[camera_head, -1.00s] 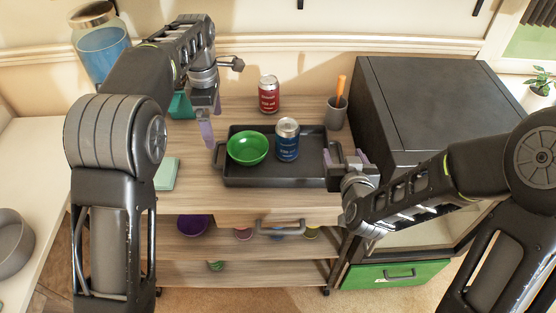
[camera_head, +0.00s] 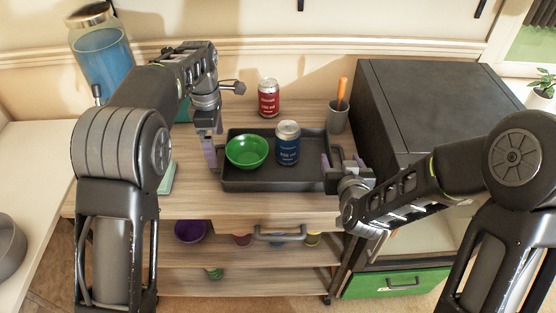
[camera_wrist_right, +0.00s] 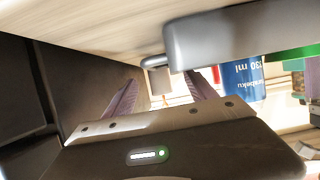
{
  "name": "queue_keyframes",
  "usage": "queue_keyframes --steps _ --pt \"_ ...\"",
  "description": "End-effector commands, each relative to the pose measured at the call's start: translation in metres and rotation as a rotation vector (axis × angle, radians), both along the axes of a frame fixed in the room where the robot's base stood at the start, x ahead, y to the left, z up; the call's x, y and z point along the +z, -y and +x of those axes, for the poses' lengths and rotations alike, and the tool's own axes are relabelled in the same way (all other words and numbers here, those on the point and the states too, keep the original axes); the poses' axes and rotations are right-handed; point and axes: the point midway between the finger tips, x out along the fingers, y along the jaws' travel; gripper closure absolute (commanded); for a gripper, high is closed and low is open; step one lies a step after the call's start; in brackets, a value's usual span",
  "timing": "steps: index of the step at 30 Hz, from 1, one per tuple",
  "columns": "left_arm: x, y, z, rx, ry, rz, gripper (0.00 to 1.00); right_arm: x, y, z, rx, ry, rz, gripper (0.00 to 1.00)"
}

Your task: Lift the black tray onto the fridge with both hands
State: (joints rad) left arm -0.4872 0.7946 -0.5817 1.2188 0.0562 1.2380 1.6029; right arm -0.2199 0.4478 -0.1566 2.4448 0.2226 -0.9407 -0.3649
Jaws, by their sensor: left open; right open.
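The black tray (camera_head: 270,184) lies flat on the wooden cart top. It holds a green bowl (camera_head: 246,151) and a blue can (camera_head: 287,143). My left gripper (camera_head: 213,150) is open at the tray's left end; its fingers partly hide that handle. My right gripper (camera_head: 333,162) is open at the tray's right end. In the right wrist view, the tray's handle (camera_wrist_right: 157,64) shows between the spread fingers (camera_wrist_right: 163,95); I cannot tell if they touch it. The dark fridge (camera_head: 432,95) stands just right of the cart, its top bare.
A red can (camera_head: 268,97) and a grey cup (camera_head: 337,116) with an orange-handled tool stand behind the tray. A glass jar (camera_head: 104,60) with blue contents is at the back left. The cart's lower shelves hold a purple bowl (camera_head: 191,231) and small items.

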Motion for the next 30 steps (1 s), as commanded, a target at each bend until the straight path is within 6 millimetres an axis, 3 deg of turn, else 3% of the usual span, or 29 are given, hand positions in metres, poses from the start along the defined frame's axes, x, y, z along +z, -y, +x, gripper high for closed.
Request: queue_keyframes --steps 9,20,30 --pt "-0.04 0.0 0.0 0.0 -0.001 0.0 0.0 -0.016 0.0 0.037 -0.001 -0.001 0.0 0.35" --pt "-0.047 0.0 0.0 0.001 0.001 -0.001 0.0 -0.018 0.0 0.043 0.0 0.0 0.0 0.35" --pt "-0.046 0.0 0.0 0.001 0.001 0.0 0.26 -0.018 0.0 0.043 0.0 0.0 0.0 0.61"
